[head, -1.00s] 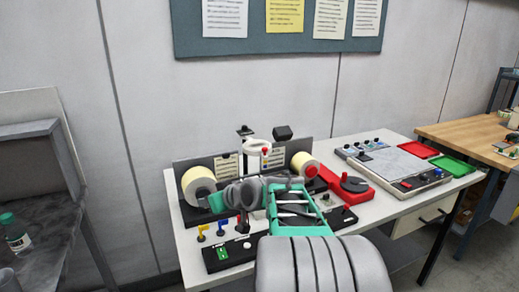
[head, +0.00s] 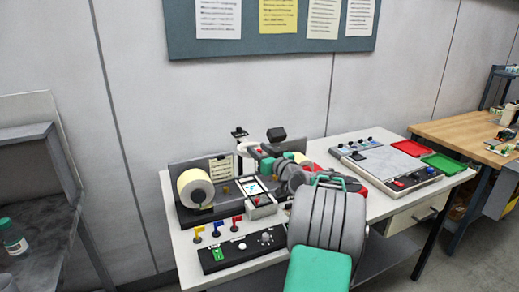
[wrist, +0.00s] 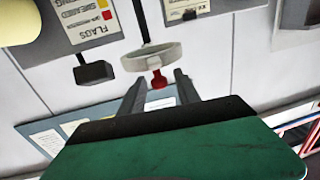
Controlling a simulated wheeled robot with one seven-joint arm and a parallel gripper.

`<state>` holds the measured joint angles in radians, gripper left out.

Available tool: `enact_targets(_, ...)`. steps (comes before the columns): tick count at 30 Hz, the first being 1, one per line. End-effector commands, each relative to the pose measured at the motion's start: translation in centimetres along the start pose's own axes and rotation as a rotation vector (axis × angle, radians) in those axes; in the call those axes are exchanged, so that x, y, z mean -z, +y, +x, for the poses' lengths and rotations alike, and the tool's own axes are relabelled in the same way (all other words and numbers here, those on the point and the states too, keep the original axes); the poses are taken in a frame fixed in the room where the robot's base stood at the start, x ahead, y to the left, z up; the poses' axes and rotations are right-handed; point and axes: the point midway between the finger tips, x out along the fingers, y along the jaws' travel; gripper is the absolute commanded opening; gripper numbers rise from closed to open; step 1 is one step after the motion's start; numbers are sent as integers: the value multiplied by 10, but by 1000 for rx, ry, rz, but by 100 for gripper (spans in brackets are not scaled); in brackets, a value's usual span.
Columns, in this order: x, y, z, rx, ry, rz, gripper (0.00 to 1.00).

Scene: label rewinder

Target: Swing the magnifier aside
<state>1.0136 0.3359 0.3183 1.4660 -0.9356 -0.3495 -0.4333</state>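The magnifier shows in the wrist view as a pale ring (wrist: 153,58) on an arm, with a red knob (wrist: 157,79) at its near edge. In the head view, part of its pale ring and arm (head: 243,149) shows beside my gripper, which hides much of it. My gripper (wrist: 160,77) is open. In the wrist view its two dark fingers stand on either side of the red knob, with a gap visible on both sides. I cannot tell how far the knob reaches between the fingers. In the head view my gripper (head: 258,152) is over the rewinder.
The rewinder carries a cream label roll (head: 195,188) at left and a small screen unit (head: 260,196) in the middle. A black button panel (head: 240,248) and several coloured flags stand in front. A grey-topped unit (head: 388,162) and red and green trays are to the right.

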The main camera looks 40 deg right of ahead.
Motion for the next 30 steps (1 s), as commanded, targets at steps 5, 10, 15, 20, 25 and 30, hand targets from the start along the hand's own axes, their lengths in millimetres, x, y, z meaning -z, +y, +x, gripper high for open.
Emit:
enact_targets(5, 0, 0, 0, 0, 0, 0, 32)
enact_targets(10, 0, 0, 0, 0, -1, 0, 18)
enact_targets(15, 0, 0, 0, 0, -1, 0, 5)
enact_targets(20, 0, 0, 0, 0, -1, 0, 0)
enact_targets(25, 0, 0, -1, 0, -1, 0, 0)
enact_targets(30, 0, 0, 0, 0, -1, 0, 0)
